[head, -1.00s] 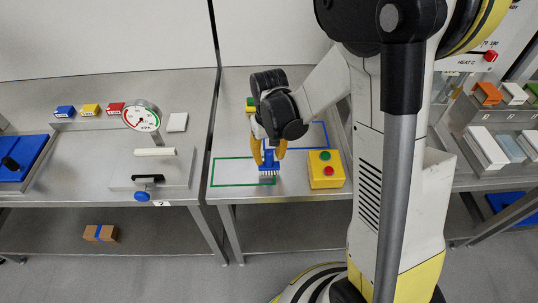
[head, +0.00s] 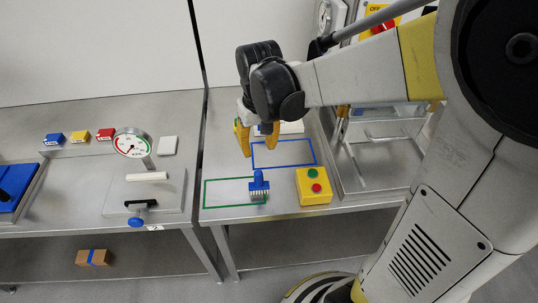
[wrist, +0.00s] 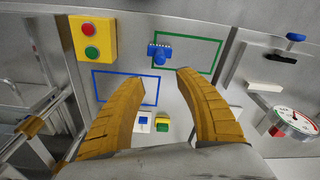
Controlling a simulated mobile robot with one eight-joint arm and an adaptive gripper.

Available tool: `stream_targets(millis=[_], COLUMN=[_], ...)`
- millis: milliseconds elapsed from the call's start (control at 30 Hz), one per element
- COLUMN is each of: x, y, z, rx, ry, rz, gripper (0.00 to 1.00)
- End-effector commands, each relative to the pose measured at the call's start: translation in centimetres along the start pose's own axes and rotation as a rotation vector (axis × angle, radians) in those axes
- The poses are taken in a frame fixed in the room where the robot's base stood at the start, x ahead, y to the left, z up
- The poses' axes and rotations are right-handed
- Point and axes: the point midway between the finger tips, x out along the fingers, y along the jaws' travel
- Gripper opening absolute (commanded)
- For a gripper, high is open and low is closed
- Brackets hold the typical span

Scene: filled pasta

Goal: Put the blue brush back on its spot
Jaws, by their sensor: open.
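In the wrist view the brush (wrist: 160,54) overlaps that end of the green outline (wrist: 217,56). The blue outline (head: 314,158) lies behind it; no brush is inside. My gripper (head: 259,148) is open and empty, above the table and behind the brush, apart from it. In the wrist view its yellow fingers (wrist: 158,77) are spread, with the brush beyond the tips.
A yellow box (head: 313,186) with green and red buttons stands right of the brush. Small coloured blocks (wrist: 162,124) lie near the blue outline, partly hidden by my gripper in the head view. A gauge (head: 131,144) stands on the left bench.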

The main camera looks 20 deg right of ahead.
Motion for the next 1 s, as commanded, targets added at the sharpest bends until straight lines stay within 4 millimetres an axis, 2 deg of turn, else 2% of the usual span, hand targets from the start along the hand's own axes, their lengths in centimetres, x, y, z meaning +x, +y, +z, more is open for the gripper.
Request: stream_targets(millis=[100, 200, 333, 500, 600, 1000], x=[-3.3, -5.5, -7.3, -8.2, -8.3, -8.4], y=[0.0, 0.0, 0.0, 0.1, 0.1, 0.1], z=[2.6, 4.6, 7.3, 9.6, 10.3, 10.5], rx=[-0.001, -0.002, -0.003, -0.004, -0.004, -0.004], ry=[0.111, 0.217, 0.347, 0.472, 0.513, 0.534], rz=[0.0, -0.001, -0.001, -0.001, -0.001, -0.001], gripper=[0.41, 0.41, 0.41, 0.41, 0.41, 0.41])
